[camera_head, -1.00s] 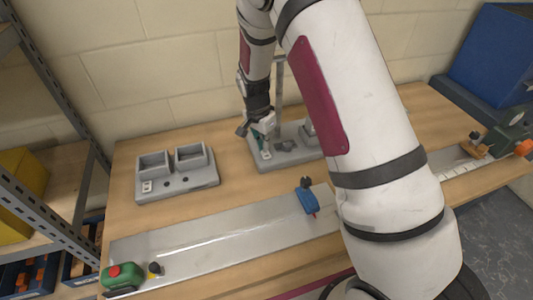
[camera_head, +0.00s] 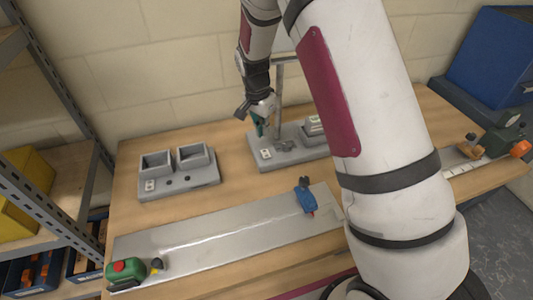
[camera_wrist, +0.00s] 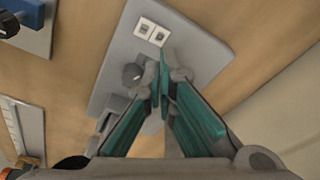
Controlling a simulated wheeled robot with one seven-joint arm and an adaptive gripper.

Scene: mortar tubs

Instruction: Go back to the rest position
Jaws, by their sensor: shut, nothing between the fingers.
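My gripper (camera_head: 258,128) hangs over the left part of a grey base (camera_head: 262,162) that carries an upright post. Its teal fingers (camera_wrist: 163,78) are together, with nothing held between them. In the wrist view the grey base (camera_wrist: 200,55) lies below the fingertips, with a small white two-square plate (camera_wrist: 151,31) and a dark round knob (camera_wrist: 132,74) on it. The fingers appear to be above the base, apart from it. My upper arm hides the right part of the base in the head view.
A grey block with two square tubs (camera_head: 178,175) stands left on the wooden bench. A metal plate (camera_head: 220,228) lies in front, with a blue tool (camera_head: 305,197) on it and a green device (camera_head: 125,273) at its left end. Metal shelving (camera_head: 50,200) borders the left.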

